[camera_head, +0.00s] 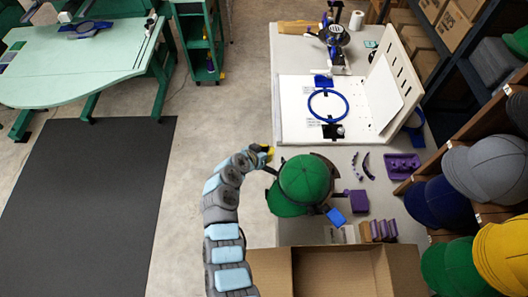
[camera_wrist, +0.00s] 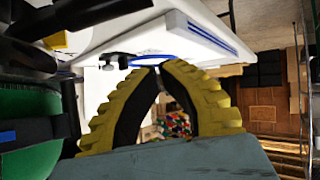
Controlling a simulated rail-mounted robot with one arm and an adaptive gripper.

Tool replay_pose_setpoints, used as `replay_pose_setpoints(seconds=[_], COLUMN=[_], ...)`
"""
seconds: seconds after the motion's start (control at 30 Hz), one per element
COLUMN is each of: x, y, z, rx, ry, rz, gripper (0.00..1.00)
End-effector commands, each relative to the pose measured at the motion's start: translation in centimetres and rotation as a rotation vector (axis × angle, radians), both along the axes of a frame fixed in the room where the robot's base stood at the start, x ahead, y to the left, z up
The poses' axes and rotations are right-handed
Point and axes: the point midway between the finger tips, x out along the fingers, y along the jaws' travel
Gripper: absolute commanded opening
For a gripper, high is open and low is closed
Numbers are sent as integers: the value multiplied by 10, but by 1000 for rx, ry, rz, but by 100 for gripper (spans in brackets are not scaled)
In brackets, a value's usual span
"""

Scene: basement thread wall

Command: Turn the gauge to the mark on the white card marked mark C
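My gripper (camera_head: 265,152) has yellow ribbed fingers and is beside the table's left edge, left of the green cap, apart from the white board. In the wrist view my gripper (camera_wrist: 160,68) has its fingertips together, with nothing seen held between them. I cannot make out a gauge for certain. The white board (camera_head: 295,104) carries a blue ring (camera_head: 311,112), with a blue piece (camera_head: 322,80) above it and a black block (camera_head: 332,131) with a pale knob below. Small white cards (camera_head: 312,122) lie left of the ring; their writing is too small to read.
A green cap (camera_head: 303,182) sits close right of my gripper. An open cardboard box (camera_head: 335,268) is at the front. Shelves of caps (camera_head: 496,165) line the right. A purple tray (camera_head: 402,167) and small parts lie on the table.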

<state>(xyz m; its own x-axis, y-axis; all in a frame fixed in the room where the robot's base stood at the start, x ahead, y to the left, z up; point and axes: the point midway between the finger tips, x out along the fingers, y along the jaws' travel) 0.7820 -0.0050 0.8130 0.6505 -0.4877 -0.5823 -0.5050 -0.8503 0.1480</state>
Motion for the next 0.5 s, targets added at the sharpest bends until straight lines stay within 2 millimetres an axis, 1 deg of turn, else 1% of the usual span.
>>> replay_pose_setpoints(seconds=[0.1,0.3,0.5], x=[6,-14,-24], y=[-5,5,9], z=[-7,-21,-27], rx=[0,4,3], ry=[3,5,2], rz=[-1,0,0], gripper=[0,0,0])
